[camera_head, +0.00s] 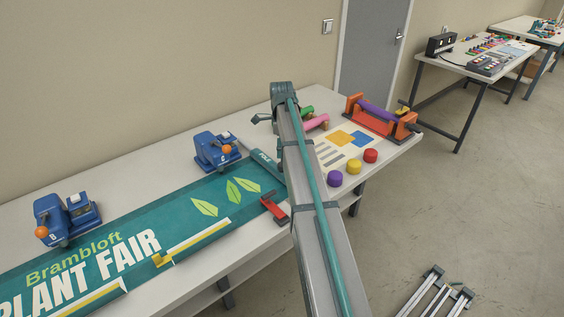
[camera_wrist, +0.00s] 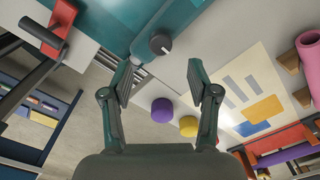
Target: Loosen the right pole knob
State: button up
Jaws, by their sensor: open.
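A dark round knob (camera_wrist: 160,44) with a pale pointer mark sits on a teal part beside the banner in the wrist view. My gripper (camera_wrist: 160,70) is open and empty. Its two fingers are spread, and the knob appears just beyond their tips, roughly centred between them. I see no contact, and the exact gap cannot be told. In the head view a teal strip marked POLE (camera_head: 265,160) lies at the right end of the teal banner (camera_head: 120,245). My arm covers the area right of this strip, and I cannot make out the knob or my gripper there.
A red tool (camera_head: 274,208) lies by the banner's front edge. Two blue clamps (camera_head: 215,150) stand behind the banner. Purple (camera_head: 335,179), yellow (camera_head: 354,166) and red (camera_head: 370,156) round caps sit at the table's right, near an orange roller stand (camera_head: 375,120).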

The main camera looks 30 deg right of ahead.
notch_tip(320, 180, down, 7)
jog(key=shift+f+p, duration=0.15)
jog(key=shift+p, duration=0.65)
grip_shut()
